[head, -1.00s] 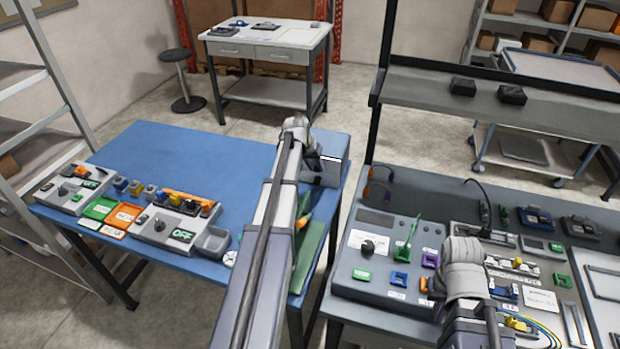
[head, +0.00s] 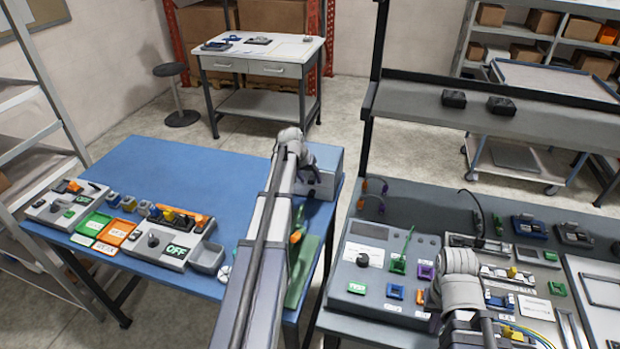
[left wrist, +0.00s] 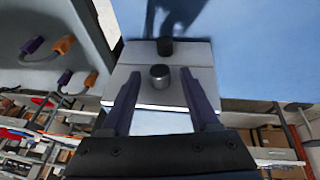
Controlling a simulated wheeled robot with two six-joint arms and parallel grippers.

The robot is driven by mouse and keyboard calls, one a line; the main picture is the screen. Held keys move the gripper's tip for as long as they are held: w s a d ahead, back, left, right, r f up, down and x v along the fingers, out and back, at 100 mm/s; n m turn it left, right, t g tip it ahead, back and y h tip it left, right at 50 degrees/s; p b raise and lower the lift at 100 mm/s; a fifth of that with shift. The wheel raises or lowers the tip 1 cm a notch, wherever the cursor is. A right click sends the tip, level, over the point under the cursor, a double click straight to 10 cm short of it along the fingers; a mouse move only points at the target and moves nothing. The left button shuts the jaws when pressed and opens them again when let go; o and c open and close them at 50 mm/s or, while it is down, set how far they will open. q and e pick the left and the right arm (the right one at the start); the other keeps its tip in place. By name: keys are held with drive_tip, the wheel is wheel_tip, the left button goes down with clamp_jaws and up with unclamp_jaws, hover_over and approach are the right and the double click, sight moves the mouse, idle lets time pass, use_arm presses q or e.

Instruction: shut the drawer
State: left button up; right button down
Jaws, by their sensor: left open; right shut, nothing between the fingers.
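A grey box (head: 326,160) stands at the far right corner of the blue table, partly hidden behind my left arm. In the left wrist view a pale grey drawer front (left wrist: 145,93) shows, with a round metal knob (left wrist: 160,76) and a darker knob (left wrist: 165,47) beyond it. I cannot tell how far the drawer is out. My left gripper (head: 312,172) is at the box's near side. In the left wrist view its open fingers (left wrist: 160,88) lie to either side of the metal knob, with gaps showing. My right gripper is hidden behind its own wrist.
The blue table (head: 215,170) has a clear middle. A switch panel (head: 160,245), coloured trays (head: 115,232) and a grey bin (head: 208,258) line its near left. A grey bench (head: 350,310) crowded with devices stands at the right, beyond a narrow gap.

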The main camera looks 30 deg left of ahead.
use_arm(q)
drive_tip(key=p+v, duration=0.6)
drive_tip(key=v, duration=0.1)
drive_tip(key=shift+s+r+p, duration=0.2)
drive_tip(key=shift+r+p, duration=0.05)
drive_tip(key=shift+p, duration=0.05)
